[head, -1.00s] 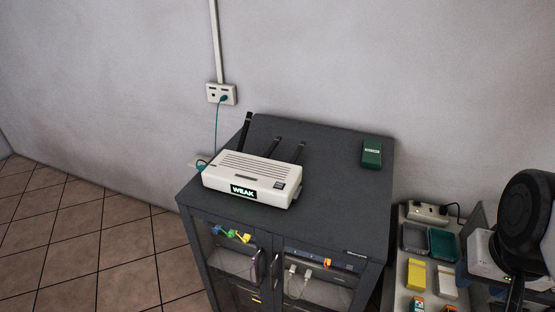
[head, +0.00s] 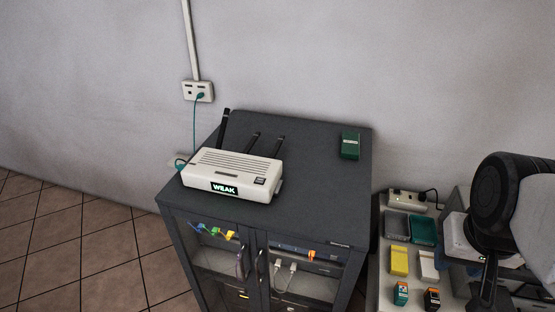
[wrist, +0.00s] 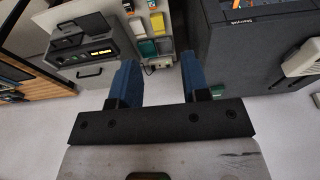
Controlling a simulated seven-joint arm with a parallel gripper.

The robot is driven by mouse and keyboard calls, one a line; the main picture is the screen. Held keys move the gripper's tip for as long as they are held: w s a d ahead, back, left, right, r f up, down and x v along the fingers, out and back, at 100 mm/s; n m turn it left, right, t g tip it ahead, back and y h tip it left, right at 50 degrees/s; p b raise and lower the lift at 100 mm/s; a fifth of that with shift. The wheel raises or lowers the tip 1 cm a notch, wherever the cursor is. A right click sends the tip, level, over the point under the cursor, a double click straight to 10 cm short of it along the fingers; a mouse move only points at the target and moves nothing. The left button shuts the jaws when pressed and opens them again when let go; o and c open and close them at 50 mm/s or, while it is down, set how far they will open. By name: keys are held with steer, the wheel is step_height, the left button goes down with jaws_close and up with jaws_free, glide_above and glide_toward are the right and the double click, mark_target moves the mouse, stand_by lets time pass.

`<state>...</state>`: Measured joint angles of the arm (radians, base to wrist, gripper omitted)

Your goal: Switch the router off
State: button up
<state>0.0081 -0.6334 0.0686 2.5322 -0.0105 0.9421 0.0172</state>
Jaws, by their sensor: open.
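The white router (head: 235,164) sits on top of the dark grey cabinet (head: 318,190), near its left side. Its front display reads "WEAK" (head: 224,188) and is lit. A small dark switch-like panel (head: 260,181) is on its top at the front right; its position is too small to read. Several black antennas (head: 224,130) rise behind it. In the wrist view part of a white device, likely the router (wrist: 303,60), shows at the right edge. My gripper (wrist: 160,62) is open and empty there, its blue fingers apart and off to one side of the cabinet.
A teal cable runs from the wall socket (head: 198,91) down behind the router. A green box (head: 350,145) lies at the cabinet's back right. A bench (head: 414,275) with trays and small blocks stands right. The cabinet top right of the router is mostly clear.

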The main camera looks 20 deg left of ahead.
jaws_close()
stand_by(1.5)
